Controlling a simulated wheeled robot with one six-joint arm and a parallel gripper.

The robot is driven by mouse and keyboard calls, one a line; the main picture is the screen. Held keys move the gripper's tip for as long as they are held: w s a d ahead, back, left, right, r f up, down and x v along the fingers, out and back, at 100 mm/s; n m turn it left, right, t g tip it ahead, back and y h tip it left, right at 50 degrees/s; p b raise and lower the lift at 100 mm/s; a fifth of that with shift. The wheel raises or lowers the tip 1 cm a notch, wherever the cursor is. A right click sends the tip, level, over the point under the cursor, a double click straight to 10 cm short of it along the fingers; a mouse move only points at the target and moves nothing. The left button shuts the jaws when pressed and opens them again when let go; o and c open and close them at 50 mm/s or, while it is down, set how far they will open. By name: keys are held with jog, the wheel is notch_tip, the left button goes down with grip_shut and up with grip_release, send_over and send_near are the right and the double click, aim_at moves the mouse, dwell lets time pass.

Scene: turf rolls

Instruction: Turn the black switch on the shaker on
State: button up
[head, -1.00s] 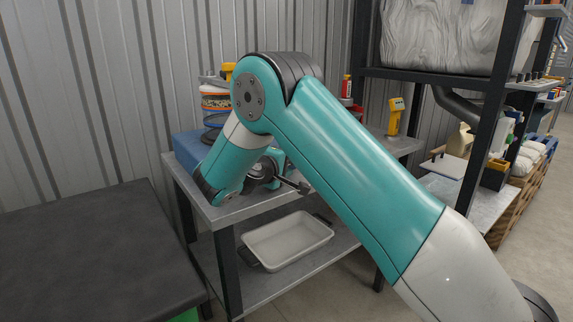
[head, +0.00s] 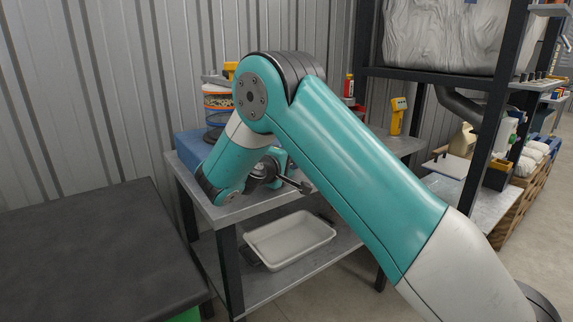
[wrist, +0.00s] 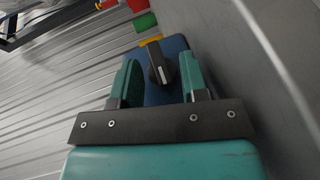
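The shaker (head: 190,148) is a blue box at the back left of the grey metal table, with a stack of sieves (head: 217,104) on it. My arm covers part of it in the head view. In the wrist view, the black switch (wrist: 160,66) is a knob with a white mark on the shaker's blue face (wrist: 174,46). My gripper (wrist: 160,78) is open, with one green finger on each side of the switch. Gaps show between the fingers and the knob. In the head view, my arm hides most of the gripper.
A white tray (head: 290,240) lies on the lower shelf of the table (head: 255,203). A yellow device (head: 398,115) and a red bottle (head: 348,88) stand towards the back right. A dark bench (head: 90,250) is at the left.

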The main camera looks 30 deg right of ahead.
jog(key=v, duration=0.7)
jog(key=p+v, duration=0.1)
jog(key=v, duration=0.7)
jog(key=shift+a+r, duration=0.1)
jog(key=shift+r, duration=0.15)
jog(key=p+v, duration=0.2)
jog(key=shift+a+f+p, duration=0.1)
jog(key=shift+f+p, duration=0.1)
jog(key=shift+p, duration=0.15)
